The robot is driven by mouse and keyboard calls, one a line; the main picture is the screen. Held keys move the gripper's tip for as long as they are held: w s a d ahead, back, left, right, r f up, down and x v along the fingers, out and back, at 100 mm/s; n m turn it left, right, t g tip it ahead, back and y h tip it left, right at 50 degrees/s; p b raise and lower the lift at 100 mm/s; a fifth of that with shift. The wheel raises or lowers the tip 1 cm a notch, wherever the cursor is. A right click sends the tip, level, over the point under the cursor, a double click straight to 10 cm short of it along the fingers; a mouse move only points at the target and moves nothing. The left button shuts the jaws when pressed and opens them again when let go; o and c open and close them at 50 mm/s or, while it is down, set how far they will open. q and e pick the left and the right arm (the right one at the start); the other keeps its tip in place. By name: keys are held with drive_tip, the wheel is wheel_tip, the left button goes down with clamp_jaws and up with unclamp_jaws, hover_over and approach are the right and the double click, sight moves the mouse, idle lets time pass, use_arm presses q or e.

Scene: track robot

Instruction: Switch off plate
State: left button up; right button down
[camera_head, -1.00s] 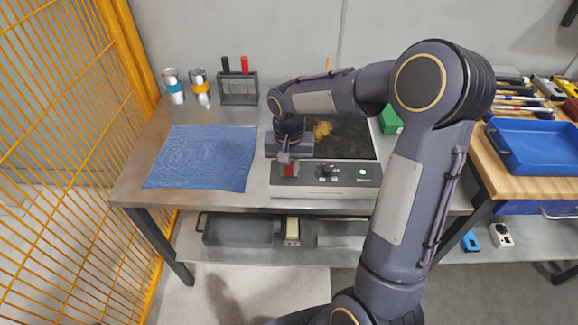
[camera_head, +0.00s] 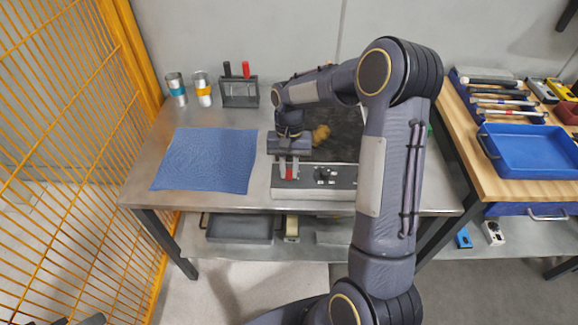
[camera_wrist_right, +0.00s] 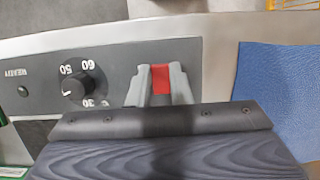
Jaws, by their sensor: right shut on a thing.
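The plate (camera_head: 345,145) is a dark slab on the metal bench, with a grey control panel along its front. A red switch (camera_wrist_right: 160,78) sits on that panel, beside a black knob (camera_wrist_right: 76,88) with a number scale. My right gripper (camera_head: 289,172) points down at the panel, its two fingers closed around the red switch; this also shows in the wrist view. The "READY" lamp (camera_wrist_right: 22,91) looks dark in the wrist view. My right arm hides the panel's right end in the head view. My left gripper is not in view.
A yellowish lump (camera_head: 321,134) lies on the plate. A blue mat (camera_head: 205,160) lies to the left. Two cups (camera_head: 203,90) and a tool holder (camera_head: 240,95) stand behind it. An orange mesh fence (camera_head: 70,150) borders the left. A blue tray (camera_head: 530,150) rests on the right-hand bench.

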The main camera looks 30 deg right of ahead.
sight(289, 170)
drive_tip(key=c, duration=1.3)
unclamp_jaws()
drive_tip(key=v, duration=0.8)
drive_tip(key=shift+f, duration=0.1)
